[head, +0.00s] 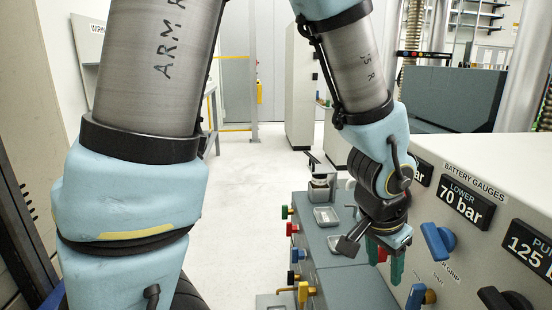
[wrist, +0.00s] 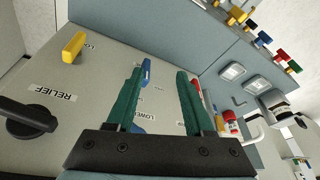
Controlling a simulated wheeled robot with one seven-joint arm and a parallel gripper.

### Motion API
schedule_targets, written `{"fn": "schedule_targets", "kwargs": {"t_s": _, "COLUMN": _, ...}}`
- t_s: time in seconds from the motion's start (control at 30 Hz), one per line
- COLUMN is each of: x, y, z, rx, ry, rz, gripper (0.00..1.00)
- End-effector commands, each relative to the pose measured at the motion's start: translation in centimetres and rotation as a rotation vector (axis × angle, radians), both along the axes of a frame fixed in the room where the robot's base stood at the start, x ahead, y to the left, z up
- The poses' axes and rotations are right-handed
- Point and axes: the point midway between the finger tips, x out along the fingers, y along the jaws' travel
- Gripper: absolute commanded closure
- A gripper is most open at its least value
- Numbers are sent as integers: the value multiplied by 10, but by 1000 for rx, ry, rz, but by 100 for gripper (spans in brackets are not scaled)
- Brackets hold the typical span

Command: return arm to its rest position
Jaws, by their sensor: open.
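My gripper (head: 384,258) hangs from my bent arm on the right side of the head view, with its two green fingers pointing down. It is above the grey bench, close in front of the light panel (head: 470,225) with labelled gauges. In the wrist view my gripper (wrist: 160,72) shows its green fingers spread apart with nothing between them. A blue handle (wrist: 146,72) on the panel shows behind one finger. I cannot tell whether the fingers touch anything.
The panel carries a blue lever (head: 437,241) and a black knob (head: 505,299). The bench (head: 345,285) holds small trays (head: 326,216) and has coloured knobs along its left side. A yellow handle (wrist: 74,46) and black handle (wrist: 28,118) stick out. Open floor (head: 240,200) lies left of the bench.

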Motion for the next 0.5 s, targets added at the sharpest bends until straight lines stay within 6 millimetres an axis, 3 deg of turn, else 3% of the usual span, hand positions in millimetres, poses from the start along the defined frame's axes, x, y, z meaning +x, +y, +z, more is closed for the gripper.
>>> {"fn": "schedule_targets", "kwargs": {"t_s": 0.03, "x": 28, "y": 24, "z": 18, "rx": 12, "ry": 2, "rz": 100, "gripper": 48}}
{"fn": "schedule_targets", "kwargs": {"t_s": 0.2, "x": 89, "y": 107, "z": 47, "rx": 55, "ry": 36, "rz": 401, "gripper": 48}}
{"fn": "schedule_targets", "kwargs": {"t_s": 0.33, "x": 116, "y": 177, "z": 69, "rx": 76, "ry": 74, "rz": 628, "gripper": 48}}
{"fn": "schedule_targets", "kwargs": {"t_s": 0.5, "x": 126, "y": 252, "z": 92, "rx": 84, "ry": 131, "rz": 879, "gripper": 48}}
